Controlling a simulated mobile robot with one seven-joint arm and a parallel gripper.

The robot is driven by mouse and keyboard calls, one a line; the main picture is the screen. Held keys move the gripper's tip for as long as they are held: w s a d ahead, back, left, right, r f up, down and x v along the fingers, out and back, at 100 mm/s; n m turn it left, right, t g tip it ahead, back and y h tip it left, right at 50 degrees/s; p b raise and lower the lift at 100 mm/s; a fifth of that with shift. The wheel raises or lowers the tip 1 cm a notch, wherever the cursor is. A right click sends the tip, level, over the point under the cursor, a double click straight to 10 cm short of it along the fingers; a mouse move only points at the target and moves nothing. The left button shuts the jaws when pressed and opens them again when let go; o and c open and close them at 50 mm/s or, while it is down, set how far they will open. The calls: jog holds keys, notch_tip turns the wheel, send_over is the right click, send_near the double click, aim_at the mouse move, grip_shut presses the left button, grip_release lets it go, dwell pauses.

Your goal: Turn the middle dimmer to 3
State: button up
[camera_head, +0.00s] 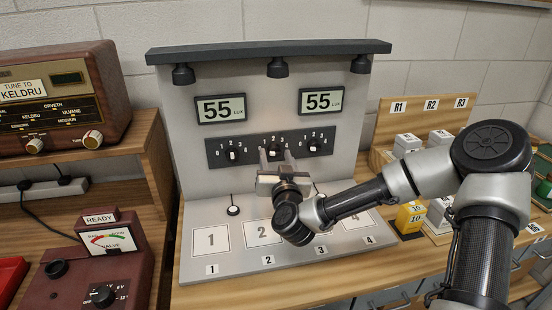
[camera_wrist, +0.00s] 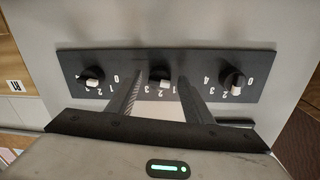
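The middle dimmer (camera_wrist: 159,76) is a black knob with a white mark on the dark dimmer panel (camera_head: 223,146). In the wrist view its white mark points toward the lower edge; I cannot tell which number it stands at. In the head view my gripper partly hides it. My gripper (camera_wrist: 163,78) is open, with one finger to each side of the middle dimmer and gaps visible between knob and fingers. In the head view my gripper (camera_head: 275,158) reaches up to the panel. The left dimmer (camera_head: 232,155) and right dimmer (camera_head: 314,145) stand on either side.
Lamps hang from the dark top bar (camera_head: 268,50). Numbered pads such as pad 1 (camera_head: 211,241) lie below. A radio (camera_head: 60,100) is at the left; boxes (camera_head: 411,218) are at the right.

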jog(key=c, duration=0.9)
jog(key=shift+c, duration=0.2)
jog(key=m+b, duration=0.1)
jog(key=m, duration=0.4)
jog(key=shift+b, duration=0.4)
jog(key=m, duration=0.2)
jog(key=m+b, duration=0.1)
jog(key=m, duration=0.2)
jog(key=shift+r+g+y, duration=0.15)
jog(key=shift+g+y, duration=0.15)
jog(key=m, duration=0.6)
jog(key=m+y, duration=0.1)
jog(key=m, duration=0.4)
jog(key=shift+d+r+m, duration=0.1)
jog(key=shift+r+m, duration=0.05)
jog(key=shift+m, duration=0.25)
